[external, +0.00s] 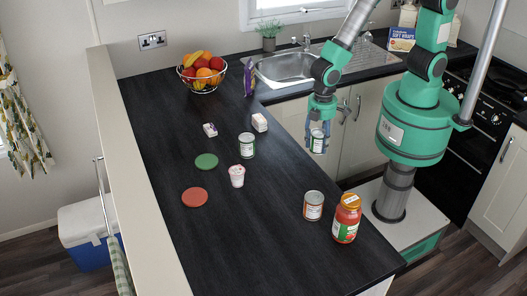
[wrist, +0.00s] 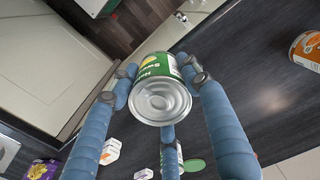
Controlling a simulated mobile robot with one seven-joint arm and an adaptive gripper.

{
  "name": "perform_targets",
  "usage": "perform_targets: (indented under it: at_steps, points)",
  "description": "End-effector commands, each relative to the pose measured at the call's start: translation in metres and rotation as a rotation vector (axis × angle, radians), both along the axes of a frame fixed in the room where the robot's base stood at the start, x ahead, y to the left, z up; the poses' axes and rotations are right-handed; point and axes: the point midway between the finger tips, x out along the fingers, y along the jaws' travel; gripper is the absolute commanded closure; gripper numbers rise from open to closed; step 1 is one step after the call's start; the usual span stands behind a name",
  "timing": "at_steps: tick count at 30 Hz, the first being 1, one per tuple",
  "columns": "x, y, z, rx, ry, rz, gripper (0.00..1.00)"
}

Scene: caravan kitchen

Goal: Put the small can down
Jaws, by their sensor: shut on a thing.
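My gripper (external: 320,118) is shut on the small can (external: 317,143), a metal can with a green and white label. In the wrist view the can (wrist: 160,97) sits between my blue fingers (wrist: 165,100), its bare metal end facing the camera. It is held in the air near the long edge of the dark counter (external: 255,255). In the external view it shows in front of the cabinet doors; I cannot tell if it is over the counter.
On the counter stand another can (external: 247,146), a pink-and-white cup (external: 237,176), a can (external: 313,206) and a red jar (external: 346,219). Green (external: 206,161) and red (external: 194,197) discs lie flat. Small cartons (external: 260,122) and a fruit bowl (external: 202,72) are further back. The near middle is clear.

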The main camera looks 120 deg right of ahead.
Motion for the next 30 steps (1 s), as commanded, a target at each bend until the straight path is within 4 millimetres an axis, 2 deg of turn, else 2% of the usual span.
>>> perform_targets:
  at_steps: [19,26,30]
  points:
    - [0.006,-0.001,0.001,0.000,0.001,-0.003,0.86]
    - [0.035,-0.007,0.008,0.000,-0.001,-0.015,0.86]
    - [0.063,-0.014,0.013,0.000,-0.001,-0.026,0.86]
